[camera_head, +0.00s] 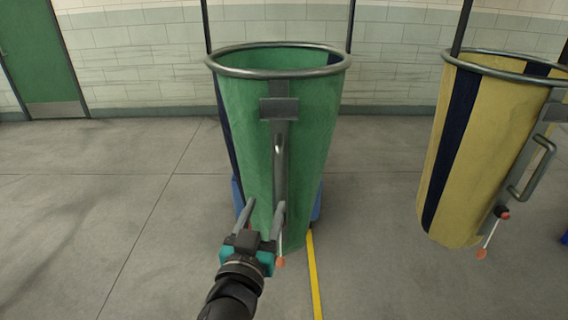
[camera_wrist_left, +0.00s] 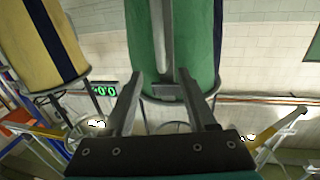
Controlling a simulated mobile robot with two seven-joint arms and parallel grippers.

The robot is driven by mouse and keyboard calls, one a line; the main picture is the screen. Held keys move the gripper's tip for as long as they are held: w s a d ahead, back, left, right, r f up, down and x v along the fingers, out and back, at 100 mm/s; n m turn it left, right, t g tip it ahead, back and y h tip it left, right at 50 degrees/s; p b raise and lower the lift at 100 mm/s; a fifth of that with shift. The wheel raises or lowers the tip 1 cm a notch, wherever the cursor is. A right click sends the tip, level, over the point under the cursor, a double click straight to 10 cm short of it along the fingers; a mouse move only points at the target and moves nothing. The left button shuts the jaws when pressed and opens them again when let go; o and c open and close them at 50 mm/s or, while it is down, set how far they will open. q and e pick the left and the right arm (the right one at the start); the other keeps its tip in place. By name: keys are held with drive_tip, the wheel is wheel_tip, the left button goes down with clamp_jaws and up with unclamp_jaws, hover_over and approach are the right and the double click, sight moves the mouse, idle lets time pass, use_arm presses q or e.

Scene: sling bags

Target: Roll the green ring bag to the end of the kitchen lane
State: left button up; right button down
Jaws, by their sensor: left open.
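The green ring bag (camera_head: 308,130) hangs upright in the middle of the head view. A grey metal ring (camera_head: 215,66) holds its mouth open, and a grey bar with a handle (camera_head: 279,146) runs down its front. My left gripper (camera_head: 264,207) is open in front of the bag's lower part, below the handle, with nothing seen between its fingers. In the left wrist view, which looks upside down, the green bag (camera_wrist_left: 143,40) shows beyond the open fingers (camera_wrist_left: 160,74). I cannot tell whether a finger touches the bag. The lane's end is not identifiable. My right gripper is not in view.
A yellow bag (camera_head: 487,135) with a dark stripe hangs to the right. A yellow line (camera_head: 315,275) runs along the floor near the green bag. A green door (camera_head: 40,55) is at the far left. The grey floor on the left is clear.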

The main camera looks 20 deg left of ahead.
sight(279, 170)
use_arm(q)
drive_tip(key=w, duration=0.9)
drive_tip(key=w+a, duration=0.1)
drive_tip(key=w, duration=0.4)
drive_tip(key=shift+w+a+f, duration=0.1)
drive_tip(key=shift+w, duration=0.25)
drive_tip(key=shift+c, duration=0.2)
clamp_jaws()
idle(0.8)
